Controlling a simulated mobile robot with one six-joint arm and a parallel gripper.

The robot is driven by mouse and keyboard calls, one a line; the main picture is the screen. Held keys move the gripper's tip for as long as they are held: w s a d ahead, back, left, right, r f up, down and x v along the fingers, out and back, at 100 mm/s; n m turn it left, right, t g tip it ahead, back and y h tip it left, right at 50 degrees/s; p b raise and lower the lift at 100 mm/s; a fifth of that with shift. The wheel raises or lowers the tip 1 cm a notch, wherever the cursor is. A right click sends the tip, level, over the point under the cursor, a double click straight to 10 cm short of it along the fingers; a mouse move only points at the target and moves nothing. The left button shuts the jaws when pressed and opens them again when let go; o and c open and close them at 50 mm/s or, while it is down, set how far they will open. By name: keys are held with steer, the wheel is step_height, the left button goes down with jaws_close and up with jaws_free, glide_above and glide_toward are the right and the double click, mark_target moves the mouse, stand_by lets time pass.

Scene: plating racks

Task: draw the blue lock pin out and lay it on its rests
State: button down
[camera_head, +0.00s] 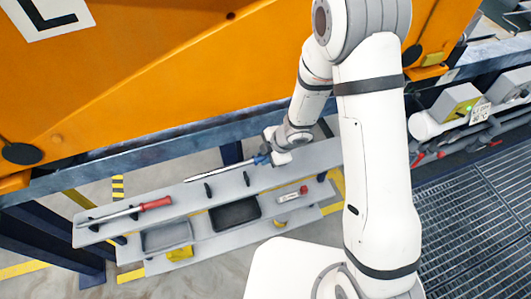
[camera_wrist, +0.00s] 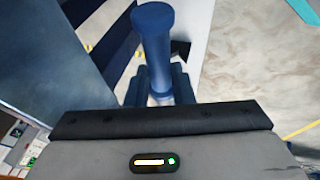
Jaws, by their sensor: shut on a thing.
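The lock pin has a blue handle (camera_head: 261,159) and a bright metal shaft (camera_head: 222,171). My gripper (camera_head: 270,157) is shut on the blue handle, at the right end of the pin. The shaft points left, out in the open over the grey shelf. Two black rests (camera_head: 208,190) stand on the shelf just in front of the shaft in the picture, and a gap shows between shaft and rests. In the wrist view the blue handle (camera_wrist: 153,45) rises between my dark fingers (camera_wrist: 158,92); the shaft is hidden there.
A red-handled bar (camera_head: 155,204) lies on the shelf's left end. Lower down are a grey tray (camera_head: 166,236), a black tray (camera_head: 234,214) and a small red-and-white item (camera_head: 293,194). A large orange structure (camera_head: 150,75) and a blue-grey beam (camera_head: 130,158) stand behind the shelf.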

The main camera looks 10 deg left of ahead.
steer(key=shift+w+d+r, duration=0.1)
steer(key=shift+w, duration=0.1)
steer(key=shift+f+b, duration=0.45)
steer(key=shift+f, duration=0.35)
steer(key=shift+f+b, duration=3.05)
steer(key=shift+f, duration=0.55)
steer(key=c, duration=1.2)
jaws_free()
steer(key=shift+d, duration=0.1)
steer(key=shift+o, duration=0.2)
